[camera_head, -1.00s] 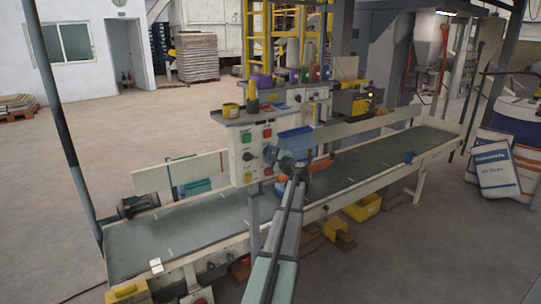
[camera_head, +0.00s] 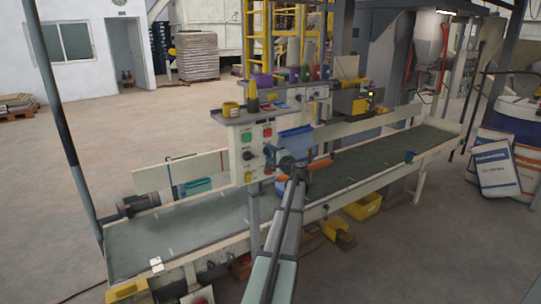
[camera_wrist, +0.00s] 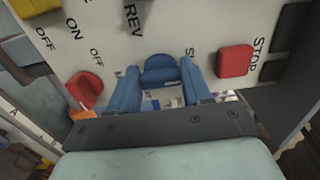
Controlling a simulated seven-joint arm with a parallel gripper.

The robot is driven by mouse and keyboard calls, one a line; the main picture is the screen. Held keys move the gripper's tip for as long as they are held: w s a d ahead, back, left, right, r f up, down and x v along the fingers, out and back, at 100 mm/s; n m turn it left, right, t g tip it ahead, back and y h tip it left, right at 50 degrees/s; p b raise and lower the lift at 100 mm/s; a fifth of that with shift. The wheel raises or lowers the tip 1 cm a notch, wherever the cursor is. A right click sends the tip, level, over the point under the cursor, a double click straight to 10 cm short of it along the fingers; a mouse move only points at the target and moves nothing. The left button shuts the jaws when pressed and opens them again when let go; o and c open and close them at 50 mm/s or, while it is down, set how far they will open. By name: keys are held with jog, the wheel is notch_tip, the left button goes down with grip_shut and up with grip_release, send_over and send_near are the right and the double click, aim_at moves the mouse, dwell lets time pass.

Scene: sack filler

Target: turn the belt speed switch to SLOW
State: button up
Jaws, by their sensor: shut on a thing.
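The belt speed switch is a blue knob (camera_wrist: 158,70) low on the pale control panel (camera_wrist: 150,22). In the wrist view my gripper (camera_wrist: 160,77) has its two blue fingers on either side of the knob, shut on it. Printed letters beside it are partly hidden by the fingers; an "S" shows by the right finger and an "M" by the left. I cannot read which way the knob points. In the head view my gripper (camera_head: 283,162) is at the panel's right edge, and the knob is hidden.
A red knob marked STOP (camera_wrist: 235,61) is close right of my gripper, and another red knob (camera_wrist: 85,88) is close left. A yellow knob (camera_wrist: 33,6) is at upper left. The conveyor belt (camera_head: 180,230) runs below the panel. Cups stand on the shelf above.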

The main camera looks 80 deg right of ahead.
jog(key=o, duration=1.1)
jog(key=shift+c, duration=0.2)
jog(key=v, duration=1.4)
jog(key=shift+w, duration=0.1)
